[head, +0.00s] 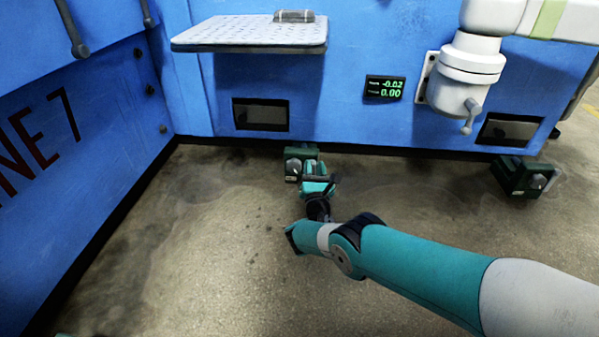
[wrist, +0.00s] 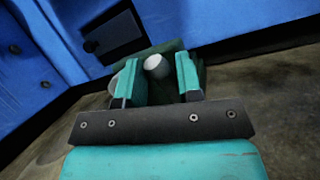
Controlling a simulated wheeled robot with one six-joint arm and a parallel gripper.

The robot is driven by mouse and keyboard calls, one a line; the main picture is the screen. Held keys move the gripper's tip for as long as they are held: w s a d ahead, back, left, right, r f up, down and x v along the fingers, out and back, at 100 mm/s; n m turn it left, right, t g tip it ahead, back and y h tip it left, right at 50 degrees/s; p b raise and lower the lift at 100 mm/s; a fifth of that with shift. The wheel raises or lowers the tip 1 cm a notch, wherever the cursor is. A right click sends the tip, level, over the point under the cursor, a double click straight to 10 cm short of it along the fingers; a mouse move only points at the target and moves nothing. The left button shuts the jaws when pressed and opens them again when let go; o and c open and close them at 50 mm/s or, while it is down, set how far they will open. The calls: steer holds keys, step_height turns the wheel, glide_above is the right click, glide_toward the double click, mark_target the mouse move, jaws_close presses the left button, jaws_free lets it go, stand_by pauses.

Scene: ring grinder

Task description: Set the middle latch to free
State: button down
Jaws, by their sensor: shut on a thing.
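The middle latch is a dark green block (head: 306,151) with a pale round end, low at the foot of the blue machine in the head view. My gripper (head: 312,178) is right against its front and hides part of it. In the wrist view the green latch (wrist: 157,50) fills the space behind the jaws. A pale rounded knob (wrist: 157,67) shows between the two teal fingers of my gripper (wrist: 160,82), which are shut on the latch with a gap between them. The exact contact and the latch's setting are hidden.
Another green latch (head: 523,177) sits at the right foot of the machine. A perforated shelf (head: 250,35) juts out above left, and a white jointed fixture (head: 468,70) hangs at upper right. A blue wall (head: 80,140) closes the left. The concrete floor (head: 190,250) is clear.

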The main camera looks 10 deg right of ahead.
steer(key=shift+s+a, duration=0.1)
steer(key=shift+a, duration=0.1)
steer(key=c, duration=0.8)
jaws_free()
steer(key=shift+s+a+f+p, duration=0.1)
steer(key=shift+s+f+p, duration=0.05)
steer(key=shift+s+p, duration=2.8)
steer(key=shift+s+a+f+p, duration=0.15)
steer(key=shift+s+p, duration=2.05)
steer(key=shift+s, duration=1.4)
steer(key=shift+d, duration=0.1)
